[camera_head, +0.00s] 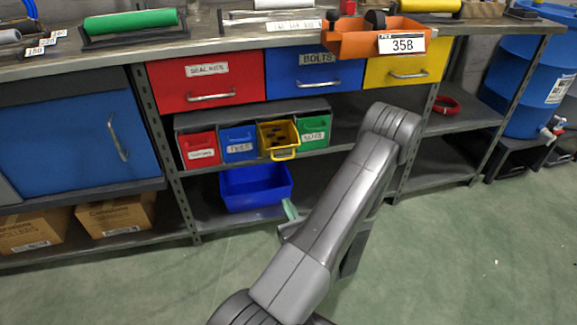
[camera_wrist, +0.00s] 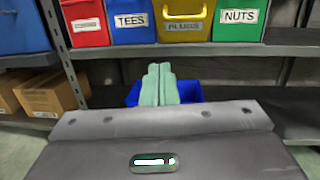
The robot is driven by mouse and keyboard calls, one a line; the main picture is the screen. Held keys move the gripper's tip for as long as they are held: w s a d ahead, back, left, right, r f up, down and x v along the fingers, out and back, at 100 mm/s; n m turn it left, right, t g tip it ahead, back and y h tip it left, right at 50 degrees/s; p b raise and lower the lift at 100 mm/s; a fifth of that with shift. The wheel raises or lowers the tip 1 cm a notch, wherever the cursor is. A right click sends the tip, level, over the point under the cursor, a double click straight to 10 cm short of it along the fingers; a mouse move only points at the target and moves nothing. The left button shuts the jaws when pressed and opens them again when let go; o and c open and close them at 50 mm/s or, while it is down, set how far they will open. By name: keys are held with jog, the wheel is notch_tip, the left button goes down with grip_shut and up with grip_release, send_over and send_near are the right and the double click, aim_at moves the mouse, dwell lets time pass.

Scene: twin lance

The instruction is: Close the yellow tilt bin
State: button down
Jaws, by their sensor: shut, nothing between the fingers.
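The yellow tilt bin (camera_head: 284,148) sits in a row of small bins under the drawers, between a blue and a green one. In the head view it is tipped forward and open, with dark small parts inside. The wrist view shows its yellow front (camera_wrist: 172,34), with a handle and a label reading PLUGS, cut off by the top edge. My gripper (camera_head: 290,210) is below and in front of the bin row, apart from the yellow bin. Its pale green fingers (camera_wrist: 158,84) are together and empty.
Red (camera_head: 199,150), blue (camera_head: 238,144) and green (camera_head: 314,131) tilt bins stand closed beside it. A blue open tote (camera_head: 255,187) sits on the lower shelf behind my fingers. Larger red, blue and yellow drawers are above. The green floor in front is clear.

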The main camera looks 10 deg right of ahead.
jog(key=w+d+r+m+h+b, duration=0.1)
jog(key=w+d+r+h+b, duration=0.1)
jog(key=w, duration=1)
jog(key=shift+r+m+b, duration=0.4)
jog(key=shift+r+b, duration=0.15)
jog(key=shift+r, duration=0.1)
jog(key=shift+d, duration=0.15)
